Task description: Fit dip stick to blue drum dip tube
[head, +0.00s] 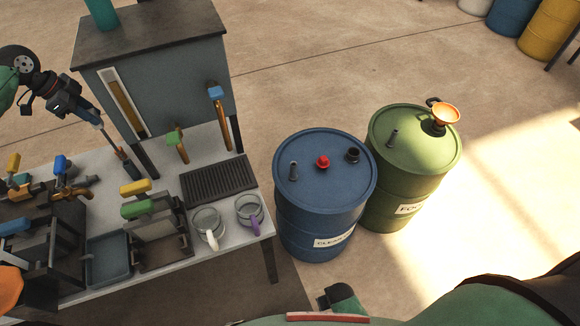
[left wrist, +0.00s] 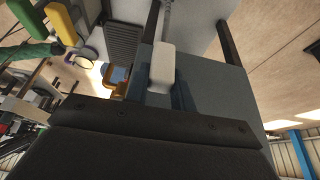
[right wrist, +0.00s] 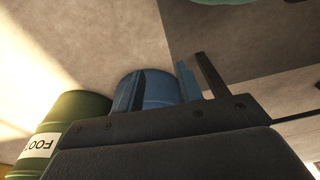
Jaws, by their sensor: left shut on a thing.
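The dip stick (left wrist: 164,66) shows a pale handle and a thin grey rod in the left wrist view. My left gripper (left wrist: 168,90) is shut on its handle. In the head view the left gripper (head: 82,112) holds it at the upper left, with the rod slanting down to the right over the table. The blue drum (head: 320,220) stands right of the table. Its dip tube (head: 293,171) is a short grey pipe at the lid's left, apart from the stick. My right gripper (right wrist: 162,85) is open and empty in the right wrist view.
A green drum (head: 415,185) with an orange funnel (head: 446,113) and its own tube (head: 393,138) stands beside the blue one. The blue lid also bears a red cap (head: 322,161) and a black fitting (head: 352,155). The table (head: 205,150) holds jugs and several taps; a grey cabinet stands behind.

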